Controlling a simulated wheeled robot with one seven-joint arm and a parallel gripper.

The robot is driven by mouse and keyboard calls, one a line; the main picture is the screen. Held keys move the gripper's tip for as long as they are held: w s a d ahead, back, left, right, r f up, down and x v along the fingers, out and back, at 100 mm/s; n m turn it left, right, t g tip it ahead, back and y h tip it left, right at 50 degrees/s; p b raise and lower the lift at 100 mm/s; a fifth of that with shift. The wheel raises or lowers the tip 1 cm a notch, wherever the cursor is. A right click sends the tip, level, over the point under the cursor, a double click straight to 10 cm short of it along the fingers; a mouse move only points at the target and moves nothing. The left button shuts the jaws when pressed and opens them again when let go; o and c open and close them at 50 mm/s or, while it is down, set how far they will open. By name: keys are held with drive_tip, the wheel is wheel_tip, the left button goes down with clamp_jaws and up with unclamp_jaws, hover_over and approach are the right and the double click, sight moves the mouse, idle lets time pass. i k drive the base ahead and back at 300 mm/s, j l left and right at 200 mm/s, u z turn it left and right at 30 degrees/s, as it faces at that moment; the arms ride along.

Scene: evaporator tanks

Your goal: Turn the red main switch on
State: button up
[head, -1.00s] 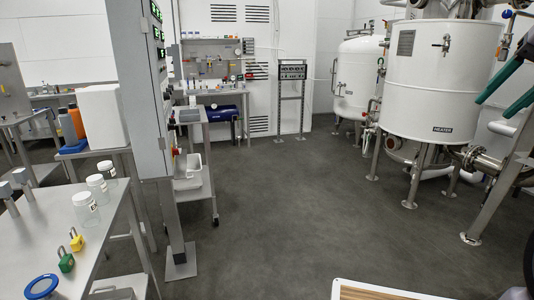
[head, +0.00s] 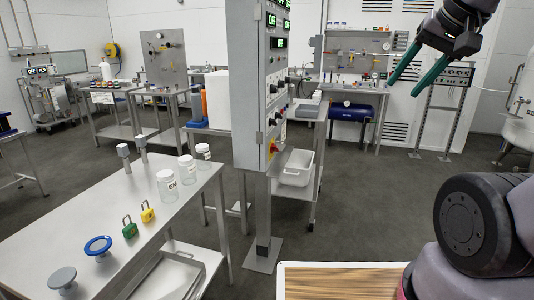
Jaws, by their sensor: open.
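The grey control cabinet (head: 244,85) stands on a post in the middle of the head view, its panel seen at a steep angle. The red main switch (head: 273,147) appears as a small red and yellow spot low on that panel. Its handle position is too small to tell. My gripper (head: 403,88) is at the upper right, its two teal fingers apart and empty, pointing down and left. It is well to the right of the cabinet and apart from it.
A steel table (head: 150,215) at the left holds jars, padlocks (head: 148,211) and a blue handwheel (head: 98,246). A cart with a white tub (head: 294,168) stands behind the cabinet. The grey floor (head: 375,205) right of the cabinet is clear.

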sight(273, 148)
drive_tip(key=i+l+u, duration=0.55)
drive_tip(key=i+j, duration=0.35)
drive_tip(key=i, duration=0.15)
drive_tip(key=i+j+u, duration=0.1)
drive_tip(key=i+j, duration=0.2)
drive_tip(key=i, duration=0.2)
